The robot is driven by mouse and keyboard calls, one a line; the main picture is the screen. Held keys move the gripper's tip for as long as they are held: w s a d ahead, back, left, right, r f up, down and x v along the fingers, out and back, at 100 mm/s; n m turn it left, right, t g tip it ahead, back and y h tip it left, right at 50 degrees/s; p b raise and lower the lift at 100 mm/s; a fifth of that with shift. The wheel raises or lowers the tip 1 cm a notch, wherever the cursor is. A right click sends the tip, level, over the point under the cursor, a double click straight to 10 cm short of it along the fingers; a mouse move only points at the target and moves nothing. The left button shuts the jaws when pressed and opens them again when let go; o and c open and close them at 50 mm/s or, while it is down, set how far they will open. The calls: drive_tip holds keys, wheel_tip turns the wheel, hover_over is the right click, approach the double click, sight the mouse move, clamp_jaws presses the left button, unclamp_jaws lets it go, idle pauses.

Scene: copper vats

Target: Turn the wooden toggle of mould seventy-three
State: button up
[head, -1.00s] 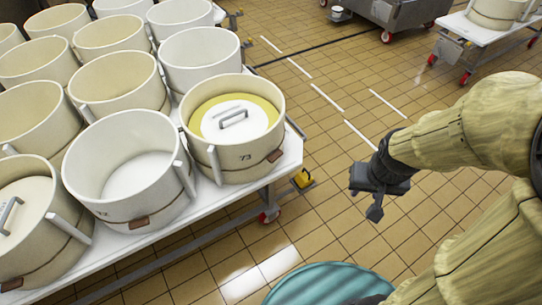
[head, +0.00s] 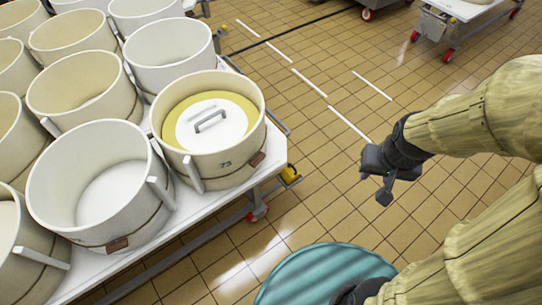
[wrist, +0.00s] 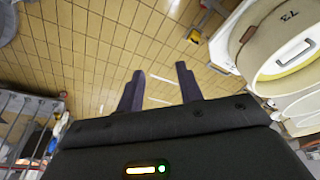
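Mould seventy-three (head: 226,165) is a cream round mould at the right edge of a white table, with a white, handled lid inside it. Its number also shows in the wrist view (wrist: 262,40). The small brown wooden toggle (head: 257,160) sits low on its outer wall, right of the number. In the wrist view the toggle (wrist: 248,34) is near the top right. My gripper (head: 384,196) is over the floor to the right of the mould, clear of it. In the wrist view its two fingers (wrist: 158,88) are apart with nothing between them.
Several other cream moulds (head: 85,185) crowd the white table (head: 265,158) to the left. A teal ribbed round thing (head: 325,275) is at the bottom. Tiled floor (head: 310,180) is free between table and gripper. A metal cart (head: 455,25) stands at top right.

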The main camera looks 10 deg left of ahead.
drive_tip(key=shift+w+d, duration=0.15)
drive_tip(key=shift+d, duration=0.05)
